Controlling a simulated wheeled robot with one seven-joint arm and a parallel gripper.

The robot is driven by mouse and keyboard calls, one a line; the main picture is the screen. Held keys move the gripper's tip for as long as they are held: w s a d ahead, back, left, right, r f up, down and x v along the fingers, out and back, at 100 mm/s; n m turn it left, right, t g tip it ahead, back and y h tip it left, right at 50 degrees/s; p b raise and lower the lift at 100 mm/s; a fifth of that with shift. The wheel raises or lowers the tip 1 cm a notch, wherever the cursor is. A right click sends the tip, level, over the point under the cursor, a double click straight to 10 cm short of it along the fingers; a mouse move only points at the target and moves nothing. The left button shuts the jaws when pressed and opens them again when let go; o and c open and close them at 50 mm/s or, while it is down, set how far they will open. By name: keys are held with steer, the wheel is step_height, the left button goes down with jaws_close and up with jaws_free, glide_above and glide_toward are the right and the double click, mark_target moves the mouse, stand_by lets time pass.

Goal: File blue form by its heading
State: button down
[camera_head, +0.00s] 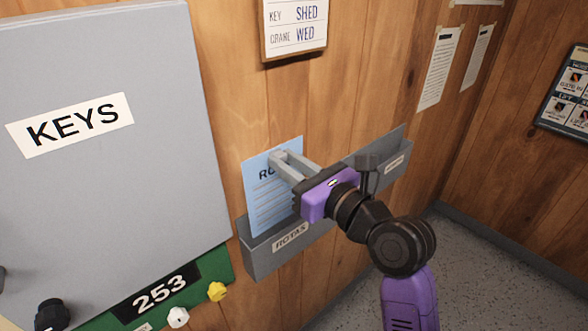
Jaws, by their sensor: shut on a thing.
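The blue form (265,205) is upright against the wood wall, with printed lines and a heading that starts "RO"; my gripper hides the rest of the heading. My gripper (283,160) is shut on the form's upper right part. The form's lower edge is hidden behind the front of a grey wall pocket (262,262) labelled "ROTAS". I cannot tell how deep the form sits in it. A second grey pocket (375,180) is further right, partly behind my gripper; its label is too small to read.
A grey cabinet (110,200) marked "KEYS" stands out from the wall on the left. Below it is a green panel (205,291) with "253" and coloured knobs. A board (295,25) reading "KEY SHED, CRANE WED" hangs above. Papers (438,65) hang to the right.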

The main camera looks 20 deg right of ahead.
mark_target(277, 190)
steer(key=shift+w, duration=0.3)
steer(key=shift+w+a+p, duration=0.2)
steer(key=shift+w+p, duration=0.15)
steer(key=shift+w, duration=0.1)
steer(key=shift+p, duration=0.8)
stand_by(0.8)
steer(key=shift+f, duration=0.15)
steer(key=shift+f+b, duration=0.5)
steer(key=shift+f, duration=0.9)
steer(key=shift+f, duration=0.15)
steer(key=shift+f+b, duration=0.4)
steer(key=shift+f, duration=1)
steer(key=shift+f+b, duration=0.45)
steer(key=shift+f, duration=1.05)
